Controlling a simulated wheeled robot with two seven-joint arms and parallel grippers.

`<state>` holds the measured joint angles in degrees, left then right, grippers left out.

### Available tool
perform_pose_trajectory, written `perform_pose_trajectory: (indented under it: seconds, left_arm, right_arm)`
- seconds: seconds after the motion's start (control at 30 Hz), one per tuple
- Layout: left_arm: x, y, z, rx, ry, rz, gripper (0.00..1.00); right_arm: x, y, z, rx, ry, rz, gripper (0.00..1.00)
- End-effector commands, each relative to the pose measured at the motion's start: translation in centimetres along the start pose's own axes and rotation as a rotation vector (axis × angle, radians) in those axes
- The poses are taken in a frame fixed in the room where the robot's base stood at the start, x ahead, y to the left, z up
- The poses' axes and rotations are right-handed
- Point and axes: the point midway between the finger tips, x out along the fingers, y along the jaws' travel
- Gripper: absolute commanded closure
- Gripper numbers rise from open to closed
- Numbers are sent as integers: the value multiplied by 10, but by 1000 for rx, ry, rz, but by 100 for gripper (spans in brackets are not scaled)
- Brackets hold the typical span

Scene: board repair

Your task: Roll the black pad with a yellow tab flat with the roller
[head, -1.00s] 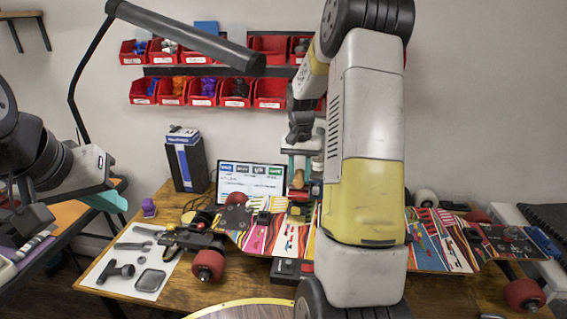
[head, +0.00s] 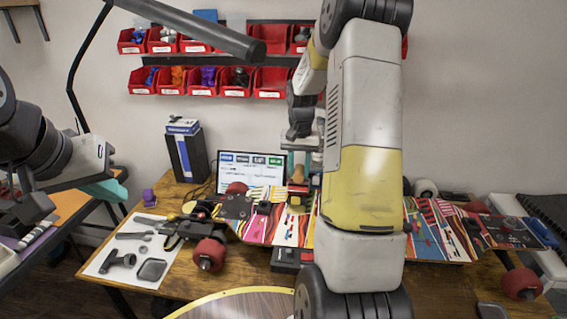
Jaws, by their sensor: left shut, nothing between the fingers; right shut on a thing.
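A long skateboard deck with a colourful stripe pattern (head: 425,225) lies across the table, its red wheels showing. My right gripper (head: 300,160) hangs over the middle of the deck, shut on the roller (head: 299,174), of which a tan handle shows. The roller's lower end is close to the deck; I cannot tell whether it touches. I cannot make out the black pad with its yellow tab; my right arm hides part of the deck. My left gripper (head: 106,189), with teal fingers, is shut and empty at the left, away from the deck.
A white sheet with tools (head: 110,240) lies at the table's left. A blue and black box (head: 187,155) and a screen (head: 240,170) stand behind the deck. Red bins (head: 200,88) hang on the wall. A lamp arm (head: 190,25) crosses above. A round yellow-rimmed surface (head: 215,300) is in front.

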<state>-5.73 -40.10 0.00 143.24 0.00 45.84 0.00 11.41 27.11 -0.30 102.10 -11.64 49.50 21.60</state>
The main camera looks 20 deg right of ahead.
Motion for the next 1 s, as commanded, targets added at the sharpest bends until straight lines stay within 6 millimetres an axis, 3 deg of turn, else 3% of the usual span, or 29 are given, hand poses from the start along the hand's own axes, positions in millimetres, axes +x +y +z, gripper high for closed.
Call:
perform_pose_trajectory:
  seconds: [1.0]
  left_arm:
    - [0, 0, 0, 0, 0, 0, 100]
  right_arm:
    - [12, 0, 4, 0, -1, 0, 100]
